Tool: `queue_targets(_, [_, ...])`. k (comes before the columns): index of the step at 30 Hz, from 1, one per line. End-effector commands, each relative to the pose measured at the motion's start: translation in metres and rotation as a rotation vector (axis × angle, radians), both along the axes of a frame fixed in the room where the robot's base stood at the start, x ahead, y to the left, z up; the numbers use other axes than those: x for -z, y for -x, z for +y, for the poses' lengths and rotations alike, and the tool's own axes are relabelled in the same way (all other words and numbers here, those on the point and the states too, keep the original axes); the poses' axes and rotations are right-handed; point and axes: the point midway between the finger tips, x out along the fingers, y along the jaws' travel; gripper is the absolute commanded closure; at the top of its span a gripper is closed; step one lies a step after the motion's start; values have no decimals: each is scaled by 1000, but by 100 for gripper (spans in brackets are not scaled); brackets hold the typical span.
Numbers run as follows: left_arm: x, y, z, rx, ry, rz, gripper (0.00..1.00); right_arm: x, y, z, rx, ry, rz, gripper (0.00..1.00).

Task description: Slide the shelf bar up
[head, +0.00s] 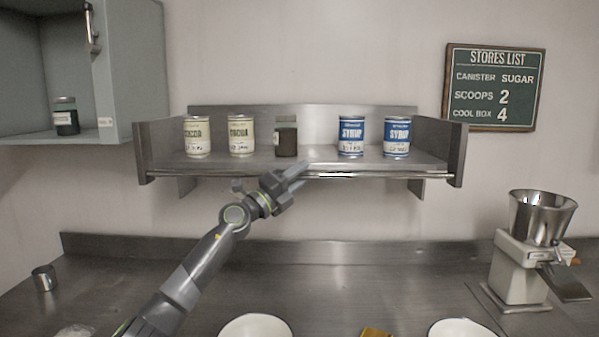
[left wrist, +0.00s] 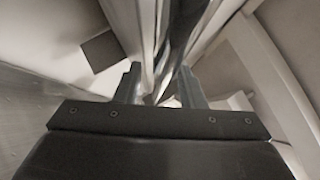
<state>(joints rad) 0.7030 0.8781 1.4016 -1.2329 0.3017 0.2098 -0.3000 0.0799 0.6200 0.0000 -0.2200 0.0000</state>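The shelf bar (head: 360,175) is a thin shiny rod along the front edge of the steel wall shelf (head: 318,155), low at the lip. My left gripper (head: 290,178) is just in front of this edge, left of the shelf's middle, and hides part of the bar. In the left wrist view the two fingers of my left gripper (left wrist: 160,88) stand apart, with long metal strips running away beyond and between them. I cannot tell whether a finger touches the bar. My right gripper is in neither view.
Below is a steel counter (head: 330,285) with bowls (head: 256,326), a metal cup (head: 44,278) and a grinder (head: 522,265). An open cabinet (head: 140,60) hangs at left.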

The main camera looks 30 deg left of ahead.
Motion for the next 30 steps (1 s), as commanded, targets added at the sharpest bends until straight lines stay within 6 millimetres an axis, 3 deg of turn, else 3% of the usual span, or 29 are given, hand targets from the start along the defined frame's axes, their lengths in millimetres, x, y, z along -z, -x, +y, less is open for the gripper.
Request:
queue_targets(8, [0, -1, 0, 0, 0, 1, 64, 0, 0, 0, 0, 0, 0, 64])
queue_targets(16, [0, -1, 0, 0, 0, 1, 99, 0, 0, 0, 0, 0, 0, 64])
queue_targets(25, [-1, -1, 0, -1, 0, 0, 100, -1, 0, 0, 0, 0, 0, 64])
queue_targets(30, [-11, -1, 0, -1, 0, 0, 100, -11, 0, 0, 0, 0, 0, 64])
